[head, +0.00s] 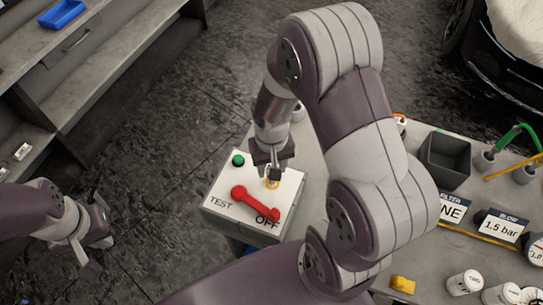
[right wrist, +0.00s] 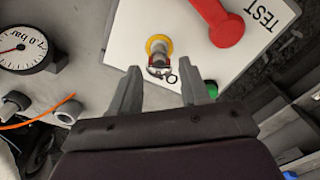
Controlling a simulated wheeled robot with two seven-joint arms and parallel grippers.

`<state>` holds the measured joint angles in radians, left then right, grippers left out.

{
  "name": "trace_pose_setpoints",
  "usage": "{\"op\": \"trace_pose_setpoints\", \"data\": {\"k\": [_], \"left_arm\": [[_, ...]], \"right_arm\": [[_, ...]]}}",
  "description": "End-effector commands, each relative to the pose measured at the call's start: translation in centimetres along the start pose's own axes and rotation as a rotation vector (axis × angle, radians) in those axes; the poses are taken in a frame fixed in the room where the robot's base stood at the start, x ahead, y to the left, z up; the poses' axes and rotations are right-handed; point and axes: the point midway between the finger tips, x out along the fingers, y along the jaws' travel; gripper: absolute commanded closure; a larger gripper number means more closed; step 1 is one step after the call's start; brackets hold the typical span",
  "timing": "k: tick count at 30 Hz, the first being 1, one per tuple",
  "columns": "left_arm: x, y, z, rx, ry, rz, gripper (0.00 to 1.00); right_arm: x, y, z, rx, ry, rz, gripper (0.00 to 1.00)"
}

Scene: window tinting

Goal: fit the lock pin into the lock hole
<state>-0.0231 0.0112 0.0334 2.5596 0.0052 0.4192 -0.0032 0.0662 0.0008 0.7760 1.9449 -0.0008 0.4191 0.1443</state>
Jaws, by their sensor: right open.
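The white switch box (head: 225,190) carries a red lever (head: 254,202) lying toward the word OFF. A yellow ring (head: 272,184) on its top marks the lock hole; it also shows in the right wrist view (right wrist: 158,45). A small metallic lock pin (right wrist: 160,70) with a wire loop shows at the ring's near edge; I cannot tell whether its tip is inside the hole. My right gripper (head: 273,172) is above the ring, and in the right wrist view its open fingers (right wrist: 162,92) are either side of the pin, apart from it. My left gripper (head: 98,232) is far left of the box; its jaws are unclear.
A green button (head: 238,160) sits on the box. To the right on the bench are a dark open bin (head: 445,158), labels, gauges, hoses and a yellow block (head: 402,285). Grey shelving (head: 100,75) stands at upper left. The floor between is clear.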

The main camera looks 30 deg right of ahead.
Motion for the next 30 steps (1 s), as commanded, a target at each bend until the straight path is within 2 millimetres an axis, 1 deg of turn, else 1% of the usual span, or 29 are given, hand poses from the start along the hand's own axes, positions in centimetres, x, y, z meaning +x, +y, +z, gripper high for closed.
{"op": "trace_pose_setpoints", "data": {"k": [1,3,6,9,12,14,18,21,24,29,30], "left_arm": [[0.3,0.0,0.1,0.0,0.0,0.0,1.0],[0.6,0.0,0.1,0.0,0.0,0.0,1.0],[0.8,0.0,0.1,0.0,0.0,0.0,1.0],[0.9,0.0,0.1,0.0,0.0,0.0,1.0],[0.9,0.0,0.1,0.0,0.0,0.0,1.0],[0.9,0.0,0.1,0.0,0.0,0.0,1.0],[0.9,0.0,0.1,0.0,0.0,0.0,1.0],[0.9,0.0,0.1,0.0,0.0,0.0,1.0],[0.9,0.0,0.1,0.0,0.0,0.0,1.0],[0.9,0.0,0.1,0.0,0.0,0.0,1.0],[1.5,0.0,0.2,0.0,0.0,0.0,1.0]], "right_arm": [[-1.3,0.0,-0.1,0.0,0.008,-0.001,0.54],[-3.2,0.0,-0.1,0.0,0.006,-0.001,0.54],[-5.4,0.0,-0.1,0.0,0.005,-0.001,0.54],[-7.0,0.0,0.0,0.0,0.002,0.0,0.54],[-7.9,-0.2,0.3,-0.017,0.009,-0.002,0.54],[-8.1,-0.5,1.1,-0.058,0.025,-0.004,0.54],[-8.1,-1.2,3.4,-0.17,0.08,-0.012,0.54],[-7.9,-1.5,4.4,-0.219,0.108,-0.016,0.54],[-7.9,-1.5,4.7,-0.234,0.117,-0.016,0.54],[-7.8,-1.5,4.6,-0.233,0.117,-0.016,0.54],[-7.3,-1.5,4.6,-0.232,0.117,-0.016,0.54]]}}
